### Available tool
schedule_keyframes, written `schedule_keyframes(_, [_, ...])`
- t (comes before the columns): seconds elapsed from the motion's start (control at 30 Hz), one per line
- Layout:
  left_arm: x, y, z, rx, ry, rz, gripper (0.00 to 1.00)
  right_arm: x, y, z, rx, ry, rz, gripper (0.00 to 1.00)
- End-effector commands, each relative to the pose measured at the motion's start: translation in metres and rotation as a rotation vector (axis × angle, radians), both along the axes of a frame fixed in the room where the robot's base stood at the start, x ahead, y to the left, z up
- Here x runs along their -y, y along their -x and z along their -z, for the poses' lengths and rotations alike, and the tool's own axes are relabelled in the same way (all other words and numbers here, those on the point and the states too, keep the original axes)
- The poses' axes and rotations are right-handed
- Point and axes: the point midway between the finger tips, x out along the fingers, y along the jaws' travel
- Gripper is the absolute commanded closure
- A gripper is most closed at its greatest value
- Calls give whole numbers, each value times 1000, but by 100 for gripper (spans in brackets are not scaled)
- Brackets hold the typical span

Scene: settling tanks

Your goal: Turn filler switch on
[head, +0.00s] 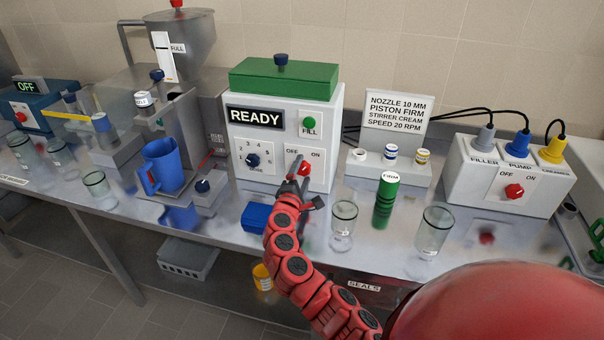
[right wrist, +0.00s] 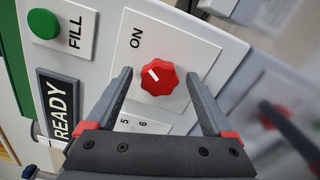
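The white filler box (head: 242,135) with a green lid stands at the middle back of the bench, its display reading READY. Its red OFF/ON switch knob (head: 306,169) is partly covered by my right gripper (head: 298,168) in the head view. In the right wrist view the knob (right wrist: 160,78) lies between the two open fingers of my right gripper (right wrist: 160,90), with a gap on each side. The knob's white mark points up-left in that view, towards the ON label (right wrist: 137,37). The OFF label is hidden there. My left gripper is not in view.
Right of the box stand a green FIRM cylinder (head: 385,200), glass beakers (head: 433,232) and a sign (head: 395,108). A white box (head: 530,188) with another red knob (head: 514,191) is further right. A blue jug (head: 163,165) stands left. A blue block (head: 256,217) lies in front.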

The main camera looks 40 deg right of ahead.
Motion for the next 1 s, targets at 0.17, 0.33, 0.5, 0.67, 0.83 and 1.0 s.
schedule_keyframes(0.17, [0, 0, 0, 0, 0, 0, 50, 0, 0, 0, 1, 1, 0, 14])
schedule_keyframes(0.33, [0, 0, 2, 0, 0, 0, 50, -9, 6, -1, 3, 3, -3, 14])
schedule_keyframes(0.5, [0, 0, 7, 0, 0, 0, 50, -30, 24, 1, 1, 3, -5, 14])
schedule_keyframes(0.67, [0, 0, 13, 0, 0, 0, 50, -57, 47, 2, 0, 4, -7, 14])
schedule_keyframes(0.83, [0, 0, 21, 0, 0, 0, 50, -89, 73, 2, 0, 2, -10, 14])
schedule_keyframes(1.0, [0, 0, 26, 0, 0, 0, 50, -115, 96, 2, 1, 1, -7, 14])
